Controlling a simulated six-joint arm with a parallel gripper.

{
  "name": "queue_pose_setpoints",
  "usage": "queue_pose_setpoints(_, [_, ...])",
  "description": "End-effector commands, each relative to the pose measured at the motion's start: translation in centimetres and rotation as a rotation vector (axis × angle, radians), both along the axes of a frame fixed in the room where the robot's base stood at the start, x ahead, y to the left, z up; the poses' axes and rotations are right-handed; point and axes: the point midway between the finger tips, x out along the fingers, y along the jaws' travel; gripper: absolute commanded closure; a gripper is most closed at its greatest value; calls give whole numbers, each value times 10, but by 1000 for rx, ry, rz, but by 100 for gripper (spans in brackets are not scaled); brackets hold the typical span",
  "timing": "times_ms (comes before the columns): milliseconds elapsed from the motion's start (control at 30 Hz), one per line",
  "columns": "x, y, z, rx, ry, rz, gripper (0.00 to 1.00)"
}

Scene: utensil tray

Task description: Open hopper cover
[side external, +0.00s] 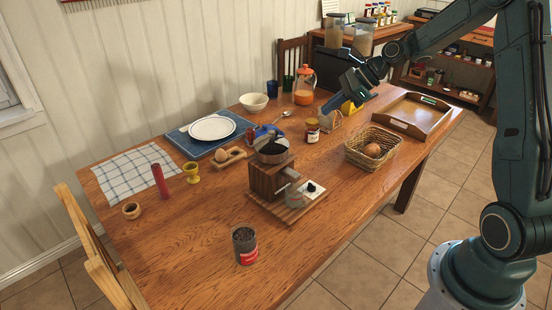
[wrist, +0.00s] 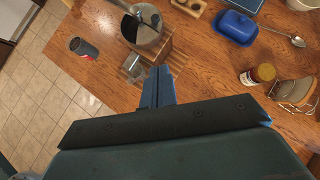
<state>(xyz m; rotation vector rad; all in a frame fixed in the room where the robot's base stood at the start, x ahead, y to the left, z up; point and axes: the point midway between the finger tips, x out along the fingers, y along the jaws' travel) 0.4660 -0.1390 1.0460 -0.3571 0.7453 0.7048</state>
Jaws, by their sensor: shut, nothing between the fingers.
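A wooden box grinder (side external: 270,182) stands on the table on a wooden base. A round metal hopper (side external: 268,158) with a dark top sits on it. In the wrist view the hopper (wrist: 150,38) is at the upper left, partly shiny and partly dark, with a crank handle at its upper edge. I cannot make out the cover's exact position. My gripper (side external: 326,108) is shut and empty, in the air to the upper right of the grinder and apart from it. Its blue fingers (wrist: 157,72) are together just below the hopper in the wrist view.
A can of dark beans (side external: 245,246) stands in front of the grinder. A blue butter dish (wrist: 237,27), a jar (side external: 312,130) and a toast rack (side external: 330,120) lie behind it. A basket (side external: 348,155) and wooden tray (side external: 448,121) are right. The front table is mostly clear.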

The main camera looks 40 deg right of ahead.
Motion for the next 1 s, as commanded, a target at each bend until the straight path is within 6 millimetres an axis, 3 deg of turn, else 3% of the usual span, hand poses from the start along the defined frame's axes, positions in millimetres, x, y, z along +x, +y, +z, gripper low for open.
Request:
queue_pose_setpoints(567, [2,2,-5,57,22,-29,100])
queue_pose_setpoints(1000, [32,30,-46,56,23,-27,100])
